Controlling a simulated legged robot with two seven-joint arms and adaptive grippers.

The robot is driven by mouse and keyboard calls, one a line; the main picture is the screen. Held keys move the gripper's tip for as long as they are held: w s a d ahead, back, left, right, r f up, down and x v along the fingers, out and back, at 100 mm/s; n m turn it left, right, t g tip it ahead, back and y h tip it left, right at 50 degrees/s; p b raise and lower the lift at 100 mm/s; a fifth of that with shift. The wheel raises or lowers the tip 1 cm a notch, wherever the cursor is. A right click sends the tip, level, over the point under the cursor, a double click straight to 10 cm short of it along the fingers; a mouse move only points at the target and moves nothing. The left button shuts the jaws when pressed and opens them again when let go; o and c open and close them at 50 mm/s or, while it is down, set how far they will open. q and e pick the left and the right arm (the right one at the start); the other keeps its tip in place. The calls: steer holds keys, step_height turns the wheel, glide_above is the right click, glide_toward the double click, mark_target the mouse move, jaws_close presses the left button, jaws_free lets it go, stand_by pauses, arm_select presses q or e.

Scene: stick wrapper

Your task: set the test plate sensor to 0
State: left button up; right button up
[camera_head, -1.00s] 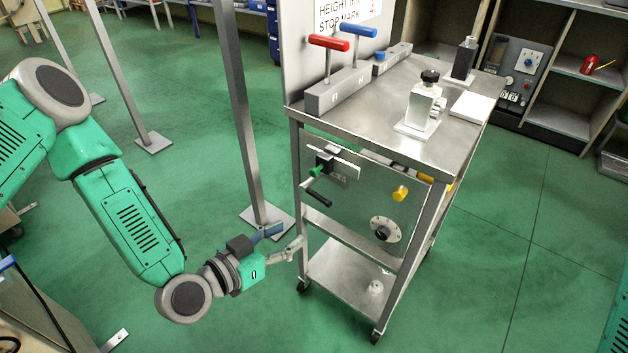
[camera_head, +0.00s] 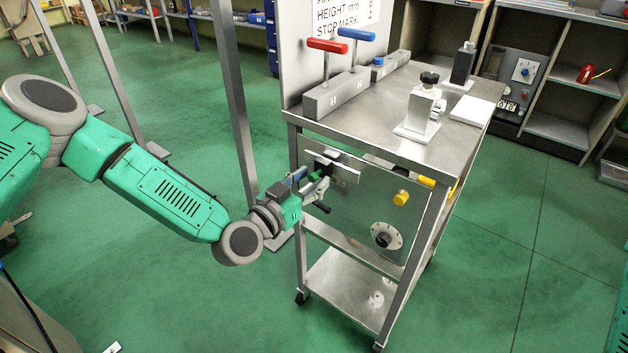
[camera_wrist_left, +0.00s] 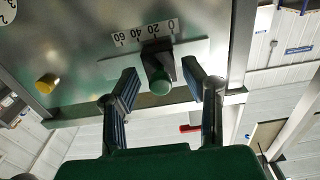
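My left gripper (camera_wrist_left: 160,70) is open, with one finger on each side of the knob and visible gaps. In the head view, my left gripper (camera_head: 308,184) is at the cart's front panel (camera_head: 352,222), partly covering the sensor. My right gripper is out of view.
A yellow knob (camera_head: 401,198) and a round dial (camera_head: 386,236) are on the same panel. The cart top (camera_head: 385,120) holds red and blue T-handles. A metal post (camera_head: 233,100) stands left of the cart.

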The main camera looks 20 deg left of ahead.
arm_select(q)
steer(key=shift+w+d, duration=0.15)
steer(key=shift+w, duration=0.3)
steer(key=shift+c, duration=0.4)
jaws_close()
steer(key=shift+w+a, duration=0.2)
steer(key=shift+a, duration=0.4)
steer(key=shift+w+a, duration=0.2)
steer(key=shift+a, duration=0.35)
steer(key=shift+c, duration=0.3)
jaws_free()
steer(key=shift+o, duration=0.7)
steer(key=shift+a, duration=0.15)
steer(key=v, duration=1.2)
